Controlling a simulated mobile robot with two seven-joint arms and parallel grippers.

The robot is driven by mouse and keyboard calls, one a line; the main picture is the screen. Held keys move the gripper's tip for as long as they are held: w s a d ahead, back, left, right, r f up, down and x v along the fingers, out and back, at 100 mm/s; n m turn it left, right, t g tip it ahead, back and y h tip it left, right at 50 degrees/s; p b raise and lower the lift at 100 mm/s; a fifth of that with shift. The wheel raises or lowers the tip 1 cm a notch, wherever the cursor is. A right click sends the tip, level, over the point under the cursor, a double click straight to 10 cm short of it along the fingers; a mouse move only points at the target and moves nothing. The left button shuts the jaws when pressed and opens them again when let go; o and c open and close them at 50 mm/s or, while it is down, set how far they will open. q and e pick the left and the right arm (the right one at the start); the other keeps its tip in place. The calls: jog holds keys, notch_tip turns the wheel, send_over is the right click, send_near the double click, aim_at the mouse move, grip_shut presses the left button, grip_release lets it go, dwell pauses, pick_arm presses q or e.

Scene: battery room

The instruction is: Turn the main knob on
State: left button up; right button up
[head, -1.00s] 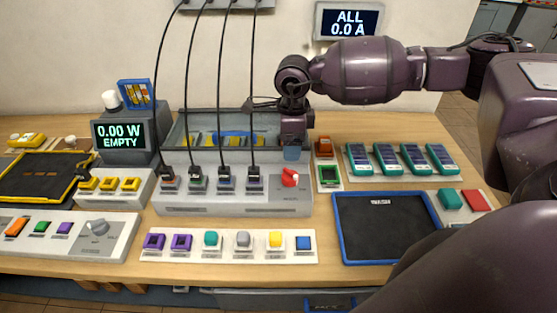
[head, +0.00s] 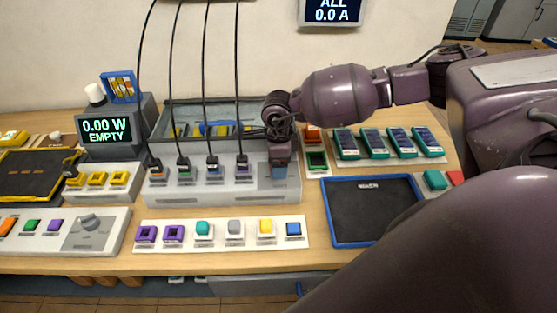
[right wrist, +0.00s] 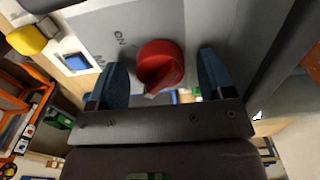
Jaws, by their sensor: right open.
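The red main knob (right wrist: 160,65) sits on the grey panel in the right wrist view, with "ON" lettering beside it. My right gripper (right wrist: 162,76) is open, with one blue finger on each side of the knob. Gaps show between the fingers and the knob, so it is not gripped. In the head view my right gripper (head: 279,172) is over the right end of the grey charging panel (head: 215,192) and hides the knob there. My left gripper is in neither view.
Several black cables (head: 206,80) hang down to plugs on the panel, left of my right gripper. A display (head: 106,131) reads 0.00 W EMPTY. A white strip of coloured blocks (head: 220,245) lies in front, and a blue-rimmed dark tray (head: 326,225) stands to the right.

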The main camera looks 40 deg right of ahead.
jog(key=shift+c, duration=0.4)
jog(key=c, duration=0.7)
jog(key=shift+c, duration=0.7)
